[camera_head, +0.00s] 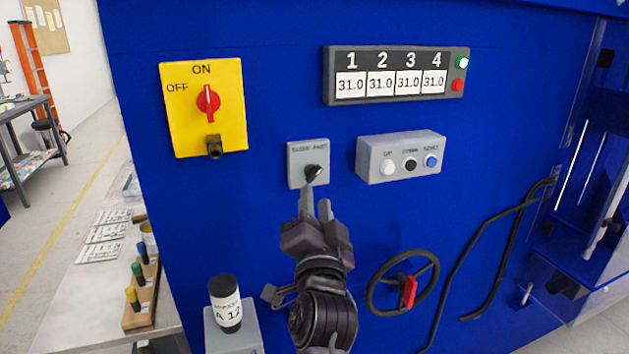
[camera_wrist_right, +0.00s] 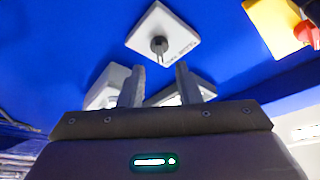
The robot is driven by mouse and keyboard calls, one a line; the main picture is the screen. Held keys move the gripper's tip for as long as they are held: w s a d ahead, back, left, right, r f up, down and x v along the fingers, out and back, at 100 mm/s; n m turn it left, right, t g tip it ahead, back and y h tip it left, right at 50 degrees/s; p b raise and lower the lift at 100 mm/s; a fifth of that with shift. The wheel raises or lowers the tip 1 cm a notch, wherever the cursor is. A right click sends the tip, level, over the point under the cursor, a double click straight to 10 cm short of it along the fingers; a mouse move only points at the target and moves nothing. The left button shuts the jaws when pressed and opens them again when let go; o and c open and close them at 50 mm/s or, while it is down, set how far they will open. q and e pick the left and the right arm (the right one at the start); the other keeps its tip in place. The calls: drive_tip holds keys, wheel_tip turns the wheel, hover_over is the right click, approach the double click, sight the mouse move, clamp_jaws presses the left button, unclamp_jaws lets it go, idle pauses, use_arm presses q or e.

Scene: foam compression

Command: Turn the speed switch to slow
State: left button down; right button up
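The speed switch is a black knob (camera_head: 313,173) on a small light grey box (camera_head: 298,162) on the blue machine front. A small label above the knob seems to read slow and fast. The knob seems to tilt toward the upper right, the fast side. My right gripper (camera_head: 316,197) is just below the knob, its fingers pointing up at it. In the right wrist view the gripper (camera_wrist_right: 159,69) is open and empty, with the knob (camera_wrist_right: 159,45) ahead of and between the fingertips. They look apart from it. My left gripper is not in view.
A grey button box (camera_head: 375,154) sits right of the switch. A yellow on-off panel (camera_head: 178,110) is upper left, and a display (camera_head: 395,60) is above. A handwheel (camera_head: 384,300) is lower right; a black labelled cylinder (camera_head: 225,288) stands lower left.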

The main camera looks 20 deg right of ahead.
sight(314, 176)
drive_tip(key=p+x, duration=0.1)
drive_tip(key=x, duration=0.4)
drive_tip(key=shift+w, duration=0.25)
clamp_jaws()
